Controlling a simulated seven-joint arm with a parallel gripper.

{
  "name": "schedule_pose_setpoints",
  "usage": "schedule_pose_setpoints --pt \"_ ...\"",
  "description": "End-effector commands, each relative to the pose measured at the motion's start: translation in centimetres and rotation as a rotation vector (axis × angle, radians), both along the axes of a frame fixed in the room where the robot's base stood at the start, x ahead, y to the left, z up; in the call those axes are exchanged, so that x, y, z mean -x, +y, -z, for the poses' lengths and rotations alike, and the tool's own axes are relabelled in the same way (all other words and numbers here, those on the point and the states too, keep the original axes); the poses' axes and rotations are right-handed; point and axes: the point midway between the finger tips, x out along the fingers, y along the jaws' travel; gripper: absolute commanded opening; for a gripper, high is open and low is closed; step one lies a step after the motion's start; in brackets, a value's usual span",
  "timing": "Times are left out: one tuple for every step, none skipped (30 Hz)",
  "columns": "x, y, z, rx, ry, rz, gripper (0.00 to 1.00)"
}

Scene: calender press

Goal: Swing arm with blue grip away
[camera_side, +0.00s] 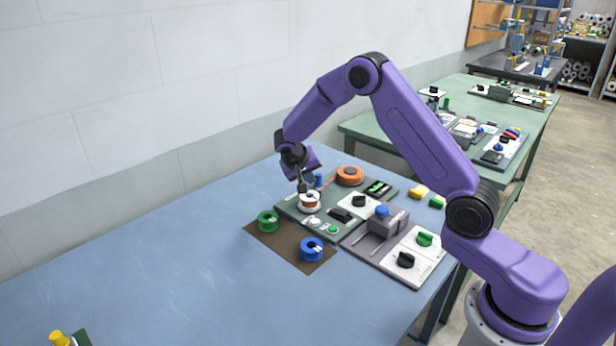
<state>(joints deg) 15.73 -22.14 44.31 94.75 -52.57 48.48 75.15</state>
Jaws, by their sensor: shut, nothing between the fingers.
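A small upright blue grip (318,180) stands at the back of the dark green panel (290,206), just right of my gripper (302,188). The arm it belongs to is too small and too hidden to make out. My gripper points down over a white and copper spool (309,202). Its fingers are shut and empty, close beside the blue grip. I cannot tell whether they touch the grip or the spool.
A grey block with a blue knob (382,211) stands on the right-hand plate. Green (268,221) and blue (311,249) rings lie on a brown mat in front.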

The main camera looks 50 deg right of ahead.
Motion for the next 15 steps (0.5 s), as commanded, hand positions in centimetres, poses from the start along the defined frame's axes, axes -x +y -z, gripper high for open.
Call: schedule_pose_setpoints --pt "0.1 -0.05 -0.02 0.0 0.0 -0.007 0.0" --pt "0.14 -0.08 -0.03 0.0 0.0 -0.014 0.0" --pt "0.23 -0.14 -0.05 0.0 0.0 -0.024 0.0" --pt "0.29 -0.19 -0.04 0.001 0.0 -0.032 0.0" --pt "0.34 -0.2 -0.03 0.001 0.0 -0.04 0.0" --pt "0.37 -0.21 -0.02 0.0 0.0 -0.045 0.0" --pt "0.38 -0.22 -0.01 -0.001 0.0 -0.049 0.0" --pt "0.41 -0.24 -0.01 0.0 0.0 -0.052 0.0" --pt "0.46 -0.27 -0.01 0.0 0.001 -0.057 0.0" --pt "0.5 -0.3 -0.01 0.001 0.001 -0.062 0.0" --pt "0.53 -0.32 -0.01 0.001 0.001 -0.067 0.0" --pt "0.57 -0.34 -0.02 0.0 0.0 -0.074 0.0" --pt "0.59 -0.35 -0.03 0.0 0.0 -0.078 0.0" --pt "0.62 -0.38 -0.03 0.0 0.0 -0.082 0.0" --pt "0.68 -0.41 -0.04 0.0 0.0 -0.089 0.0"
